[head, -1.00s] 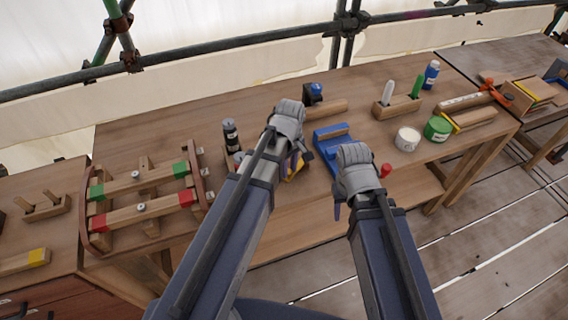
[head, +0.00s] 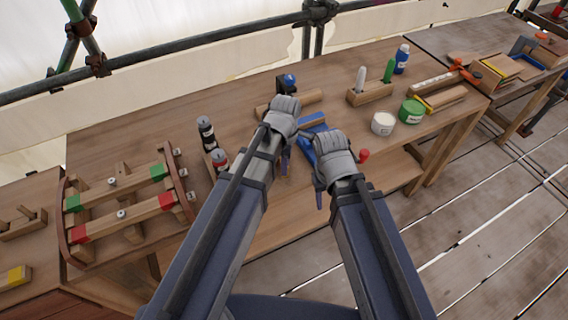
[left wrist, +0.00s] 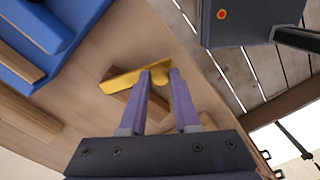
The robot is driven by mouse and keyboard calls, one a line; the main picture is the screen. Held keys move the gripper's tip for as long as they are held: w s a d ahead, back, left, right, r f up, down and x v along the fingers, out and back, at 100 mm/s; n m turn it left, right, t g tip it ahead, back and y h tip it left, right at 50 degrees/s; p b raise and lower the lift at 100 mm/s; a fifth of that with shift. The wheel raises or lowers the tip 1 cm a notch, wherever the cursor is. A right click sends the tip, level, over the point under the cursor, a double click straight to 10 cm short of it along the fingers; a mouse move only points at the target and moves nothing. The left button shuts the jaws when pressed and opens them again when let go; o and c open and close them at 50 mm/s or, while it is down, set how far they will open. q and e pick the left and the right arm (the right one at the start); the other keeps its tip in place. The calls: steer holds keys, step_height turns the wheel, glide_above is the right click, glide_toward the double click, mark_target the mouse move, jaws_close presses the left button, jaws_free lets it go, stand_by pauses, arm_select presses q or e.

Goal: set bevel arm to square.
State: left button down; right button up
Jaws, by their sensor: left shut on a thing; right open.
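The bevel shows in the left wrist view as a yellow arm (left wrist: 122,80) with a brown wooden part (left wrist: 133,103) beneath it. My left gripper (left wrist: 160,74) is shut on the bevel, with its purple fingers at the yellow part. The exact angle between the two parts is hard to tell. In the head view my left gripper (head: 286,160) is over the bench's front edge, and its hand hides the bevel. My right gripper (head: 320,195) is open and empty, just to the right, in front of the blue jig (head: 308,147). The jig also shows in the left wrist view (left wrist: 75,15).
A wooden frame with red and green blocks (head: 125,205) stands at left. A white tub (head: 383,124), a green tub (head: 412,110) and a marker holder (head: 370,95) stand at right. A red knob (head: 364,155) is near the front edge.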

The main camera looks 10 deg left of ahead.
stand_by(0.9)
arm_select(q)
steer(key=c, duration=0.6)
jaws_free()
steer(key=shift+r, duration=0.15)
step_height(320, 180, up, 8)
steer(key=p, duration=0.8)
steer(key=shift+f, duration=0.2)
steer(key=shift+c, duration=0.3)
